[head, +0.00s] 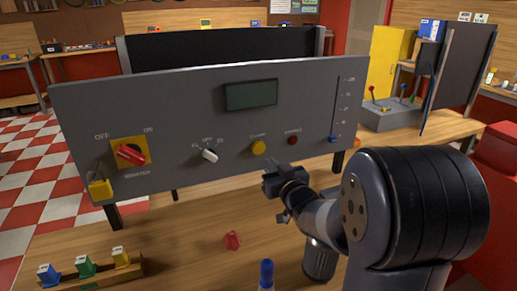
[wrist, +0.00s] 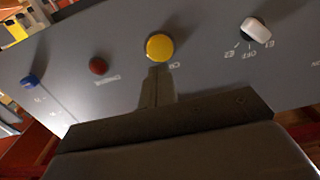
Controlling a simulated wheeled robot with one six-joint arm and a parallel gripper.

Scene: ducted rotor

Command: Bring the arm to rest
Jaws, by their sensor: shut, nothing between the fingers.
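My gripper (head: 272,182) is in front of the grey control panel (head: 180,110), below the yellow button (head: 258,147) in the head view. In the wrist view my gripper's fingers (wrist: 158,85) are together with nothing between them, and their tips appear just below the yellow button (wrist: 159,46). I cannot tell whether they touch the panel. My arm is bent, reaching in from the right.
The panel carries a red rotary switch (head: 131,154), a yellow padlock (head: 100,188), a white knob (head: 210,155), a dark red button (head: 292,140) and a blue slider (head: 334,138). On the table lie a red piece (head: 232,240), a blue-capped bottle (head: 266,273) and a block rack (head: 135,270).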

